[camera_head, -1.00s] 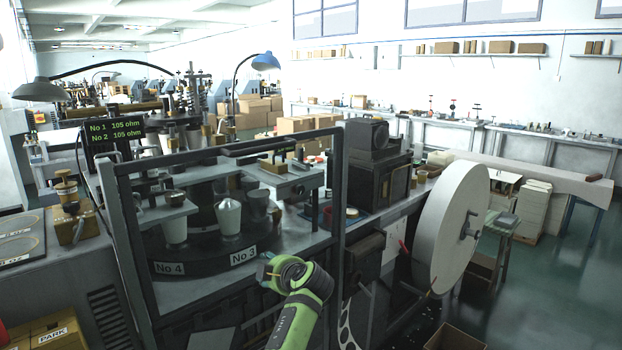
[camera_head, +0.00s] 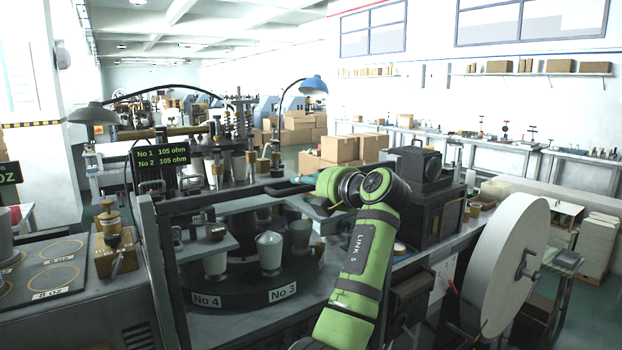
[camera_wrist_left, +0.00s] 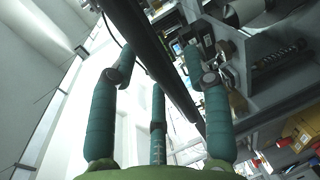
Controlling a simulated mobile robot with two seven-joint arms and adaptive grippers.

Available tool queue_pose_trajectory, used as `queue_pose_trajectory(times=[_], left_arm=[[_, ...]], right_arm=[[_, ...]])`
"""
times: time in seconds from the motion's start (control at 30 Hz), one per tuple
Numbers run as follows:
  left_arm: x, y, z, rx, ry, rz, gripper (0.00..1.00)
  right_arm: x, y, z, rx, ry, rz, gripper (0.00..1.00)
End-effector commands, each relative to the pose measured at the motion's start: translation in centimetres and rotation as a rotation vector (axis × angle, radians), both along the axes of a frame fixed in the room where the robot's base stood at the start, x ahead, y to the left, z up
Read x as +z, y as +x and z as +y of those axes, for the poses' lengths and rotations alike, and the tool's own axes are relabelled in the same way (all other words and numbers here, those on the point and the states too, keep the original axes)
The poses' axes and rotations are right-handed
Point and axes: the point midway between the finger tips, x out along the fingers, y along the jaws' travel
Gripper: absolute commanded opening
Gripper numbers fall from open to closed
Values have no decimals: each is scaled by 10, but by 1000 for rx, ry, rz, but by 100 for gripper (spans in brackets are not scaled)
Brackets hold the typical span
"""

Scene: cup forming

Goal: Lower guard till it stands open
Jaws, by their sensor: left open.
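The guard is a dark metal frame (camera_head: 168,262) standing upright in front of the round machine table. Its top bar (camera_head: 225,198) runs across above the cups, and its right side is hidden behind my left arm. My right gripper is out of view.
Behind the guard, pale cups (camera_head: 270,252) stand on the dark turntable (camera_head: 240,292) marked No 3 and No 4. A large white reel (camera_head: 508,262) stands to the right. A brass fixture (camera_head: 112,245) is on the left bench. A lamp (camera_head: 313,85) hangs behind.

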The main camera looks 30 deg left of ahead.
Motion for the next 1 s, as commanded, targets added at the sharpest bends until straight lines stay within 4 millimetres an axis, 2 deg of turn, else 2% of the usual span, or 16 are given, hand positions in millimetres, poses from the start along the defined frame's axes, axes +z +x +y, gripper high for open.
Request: queue_pose_trajectory(times=[0.3,0.33,0.43,0.63,0.77,0.87,1.0], left_arm=[[-2,2,4,-2,0,1,49],[-2,2,4,-2,0,1,41],[-2,2,4,-2,1,0,1],[-2,2,4,-2,1,0,0],[-9,2,4,-2,1,1,0],[-22,2,4,-3,-1,3,0],[-54,2,3,-2,-3,4,0]], right_arm=[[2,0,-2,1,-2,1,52],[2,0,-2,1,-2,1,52],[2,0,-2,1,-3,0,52],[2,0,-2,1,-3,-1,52],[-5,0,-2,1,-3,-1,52],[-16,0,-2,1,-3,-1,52],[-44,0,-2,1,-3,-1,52]])
